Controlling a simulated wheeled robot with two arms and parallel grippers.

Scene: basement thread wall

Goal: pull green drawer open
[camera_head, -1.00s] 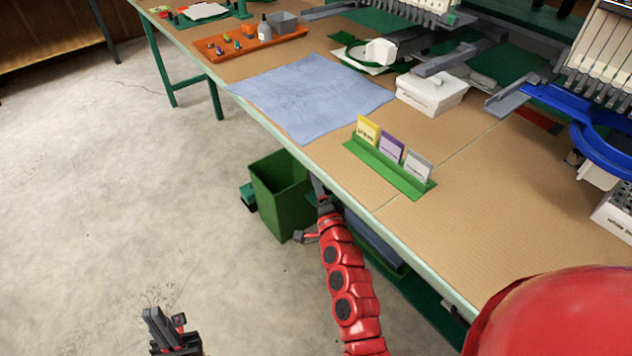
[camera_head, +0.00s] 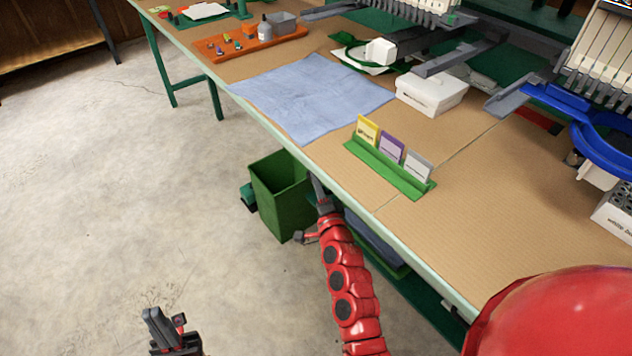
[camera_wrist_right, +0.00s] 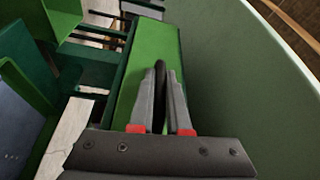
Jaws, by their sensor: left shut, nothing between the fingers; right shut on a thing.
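The green drawer (camera_wrist_right: 138,75) shows in the right wrist view as a bright green panel beside the table's pale green edge. A dark upright handle (camera_wrist_right: 160,72) stands out from it. My right gripper (camera_wrist_right: 160,90) is shut on this handle, one finger on each side. In the head view my right gripper (camera_head: 319,188) is at the table's front edge, and its fingertips and the drawer front are mostly hidden. My left gripper (camera_head: 160,325) is shut and empty, low over the floor at the bottom left, well away from the drawer.
A green open-topped bin (camera_head: 278,212) stands on the floor just left of my right gripper. The work table (camera_head: 500,220) carries a blue cloth (camera_head: 310,95), a card holder (camera_head: 385,165) and a white box (camera_head: 432,95). The concrete floor (camera_head: 130,190) at left is clear.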

